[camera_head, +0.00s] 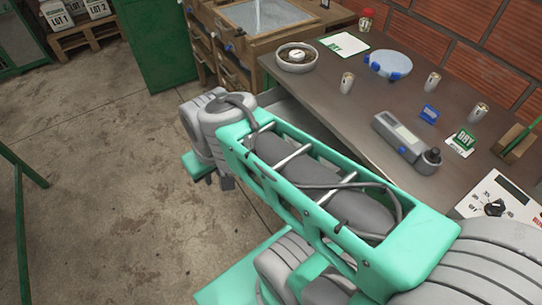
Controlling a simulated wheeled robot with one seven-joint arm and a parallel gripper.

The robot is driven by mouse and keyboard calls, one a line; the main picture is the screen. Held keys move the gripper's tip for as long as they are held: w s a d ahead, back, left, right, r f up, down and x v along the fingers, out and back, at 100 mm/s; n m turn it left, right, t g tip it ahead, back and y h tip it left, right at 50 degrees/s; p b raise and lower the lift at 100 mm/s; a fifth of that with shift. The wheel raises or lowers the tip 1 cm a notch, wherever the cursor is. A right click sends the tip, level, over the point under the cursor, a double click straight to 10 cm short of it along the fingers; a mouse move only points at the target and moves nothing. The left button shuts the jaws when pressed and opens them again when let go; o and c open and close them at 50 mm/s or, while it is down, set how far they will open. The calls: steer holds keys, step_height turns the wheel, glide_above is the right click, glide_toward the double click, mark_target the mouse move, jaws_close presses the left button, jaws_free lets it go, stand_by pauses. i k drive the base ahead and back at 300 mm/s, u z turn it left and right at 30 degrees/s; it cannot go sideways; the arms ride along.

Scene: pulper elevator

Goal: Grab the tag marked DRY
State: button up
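A small green and white tag marked DRY (462,140) is on the right part of the brown table, near the handheld grey device. A larger white card with green DRY lettering (345,44) lies flat at the table's far left corner. My arm reaches from the lower right toward the upper left, in front of the table. My gripper (226,183) is at its far end, mostly hidden below the grey wrist, over the floor left of the table. It is well apart from both DRY pieces. Its fingers are too hidden to tell open from shut.
The table (335,112) carries a bowl (297,58), a blue-handled dish (388,65), several small cans, a blue block (430,113), the grey device (406,142) and a dial panel (495,207). A brick wall (480,60) stands behind. The floor (95,180) at left is clear.

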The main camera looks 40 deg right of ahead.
mark_target(463, 139)
steer(key=z, duration=2.95)
steer(key=k, duration=0.3)
steer(key=z, duration=0.4)
steer(key=i, duration=0.85)
steer(key=u, duration=0.55)
